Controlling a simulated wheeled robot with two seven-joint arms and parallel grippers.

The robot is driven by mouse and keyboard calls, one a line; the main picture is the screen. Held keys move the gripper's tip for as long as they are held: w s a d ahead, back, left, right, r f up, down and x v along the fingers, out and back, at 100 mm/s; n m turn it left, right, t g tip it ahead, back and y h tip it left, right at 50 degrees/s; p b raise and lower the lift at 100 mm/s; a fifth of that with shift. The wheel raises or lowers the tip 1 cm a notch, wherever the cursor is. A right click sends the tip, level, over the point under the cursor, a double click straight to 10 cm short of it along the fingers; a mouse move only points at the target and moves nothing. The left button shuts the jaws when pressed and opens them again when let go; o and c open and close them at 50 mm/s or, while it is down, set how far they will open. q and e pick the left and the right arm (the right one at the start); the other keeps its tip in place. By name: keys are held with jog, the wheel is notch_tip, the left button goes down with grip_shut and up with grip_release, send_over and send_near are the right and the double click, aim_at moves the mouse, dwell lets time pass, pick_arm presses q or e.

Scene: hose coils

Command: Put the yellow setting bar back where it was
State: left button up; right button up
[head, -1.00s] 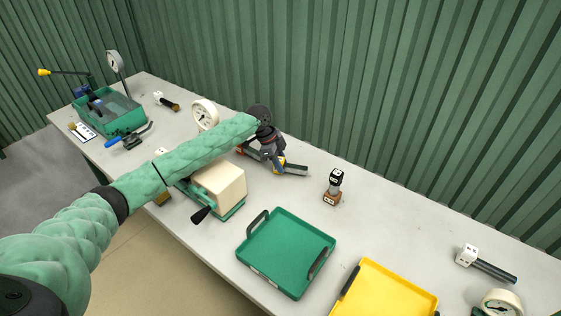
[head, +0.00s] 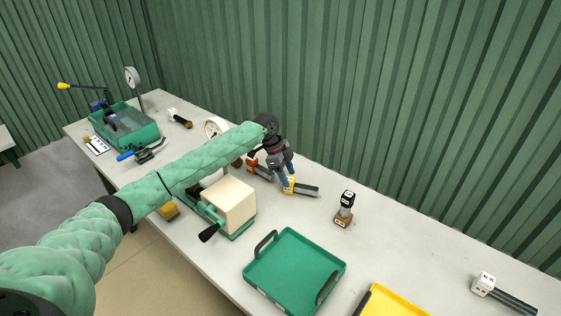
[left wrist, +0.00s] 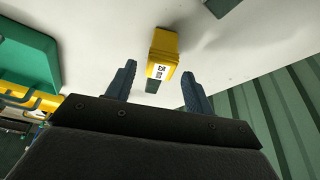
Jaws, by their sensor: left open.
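The yellow setting bar (head: 289,185) lies on the bench in the head view, its yellow head at the left and its dark bar pointing right. In the left wrist view its yellow head (left wrist: 165,50), with a black-and-white label, shows beyond and between my fingertips. My left gripper (head: 286,184) reaches down at the yellow head, with dark blue fingers. In the left wrist view the left gripper (left wrist: 159,72) is open, with a finger on either side. I cannot tell whether the fingers touch the bar. My right gripper is not in view.
An orange-headed bar (head: 253,165) lies close left of the yellow one. A cream block fixture (head: 228,204) with a black handle stands under my forearm. A black-and-brown stamp-like piece (head: 345,209) stands right. Green (head: 295,270) and yellow (head: 390,302) trays lie nearer.

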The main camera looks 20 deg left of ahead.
pick_arm(q)
jog(key=b+v, duration=0.2)
jog(key=v, duration=0.6)
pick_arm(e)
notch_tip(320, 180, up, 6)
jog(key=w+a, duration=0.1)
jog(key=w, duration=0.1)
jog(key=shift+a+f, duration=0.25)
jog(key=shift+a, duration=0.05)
pick_arm(q)
jog(key=shift+r, duration=0.1)
